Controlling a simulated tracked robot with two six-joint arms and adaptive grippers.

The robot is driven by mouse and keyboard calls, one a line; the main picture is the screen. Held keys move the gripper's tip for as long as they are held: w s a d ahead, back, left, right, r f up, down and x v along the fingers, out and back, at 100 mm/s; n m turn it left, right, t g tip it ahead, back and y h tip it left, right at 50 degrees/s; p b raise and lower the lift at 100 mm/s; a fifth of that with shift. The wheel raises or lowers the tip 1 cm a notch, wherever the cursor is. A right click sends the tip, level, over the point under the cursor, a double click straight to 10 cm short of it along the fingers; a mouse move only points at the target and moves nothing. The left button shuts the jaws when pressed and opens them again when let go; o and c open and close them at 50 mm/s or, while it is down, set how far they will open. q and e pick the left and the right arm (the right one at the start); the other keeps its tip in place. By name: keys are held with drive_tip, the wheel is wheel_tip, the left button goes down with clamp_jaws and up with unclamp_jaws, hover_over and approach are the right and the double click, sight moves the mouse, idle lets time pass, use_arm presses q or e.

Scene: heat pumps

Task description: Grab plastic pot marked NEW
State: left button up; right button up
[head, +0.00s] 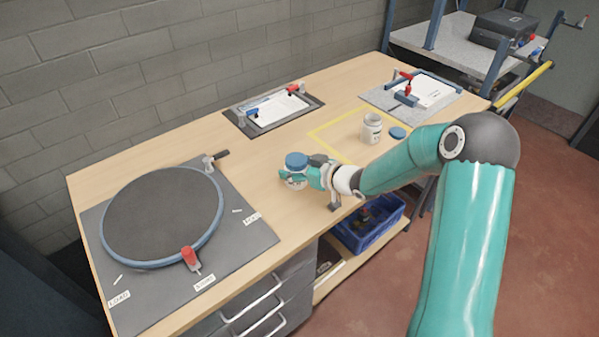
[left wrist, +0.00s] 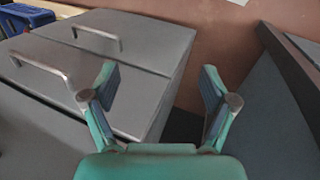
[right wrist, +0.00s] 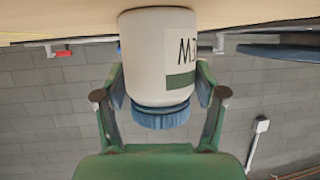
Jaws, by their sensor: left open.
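A white plastic pot with a blue lid (head: 296,160) is near the front edge of the workbench, right of the round disc. In the right wrist view the pot (right wrist: 150,60) appears upside down, with part of a label of large dark letters, ending in "EW", and a green band. My right gripper (head: 300,178) has its fingers on both sides of the pot, closed in against it (right wrist: 160,85). I cannot tell whether the pot's base touches the bench. My left gripper (left wrist: 158,85) is open and empty, over grey drawers, and outside the head view.
An open white pot (head: 371,130) stands in a yellow-taped square, its blue lid (head: 398,132) lying beside it. A round dark disc (head: 165,215) lies on a grey plate at left. Clamped boards (head: 272,108) are at the back. A blue crate (head: 372,226) sits below the bench.

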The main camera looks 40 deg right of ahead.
drive_tip(key=c, duration=0.8)
drive_tip(key=shift+r, duration=0.2)
